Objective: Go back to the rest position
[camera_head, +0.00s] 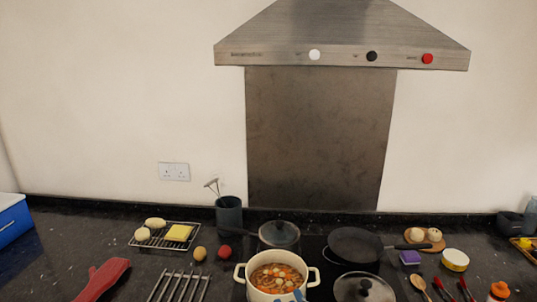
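Neither of my grippers shows in the head view, and no part of my arms can be made out. A cream two-handled pot (262,294) with orange-red soup stands at the bottom centre, on the dark hob area. A small blue piece (299,295) shows at the pot's front right rim; I cannot tell what it is. Behind the pot is a dark lidded pan (279,235), and to the right a black frying pan (355,245).
A glass lid (364,289) lies right of the pot. A wire rack (150,242) with food, a utensil holder (229,216), a red mitt-like item (102,279) and a blue box (13,220) are at left. A steel hood (340,40) hangs above. Jars and spoons crowd the right.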

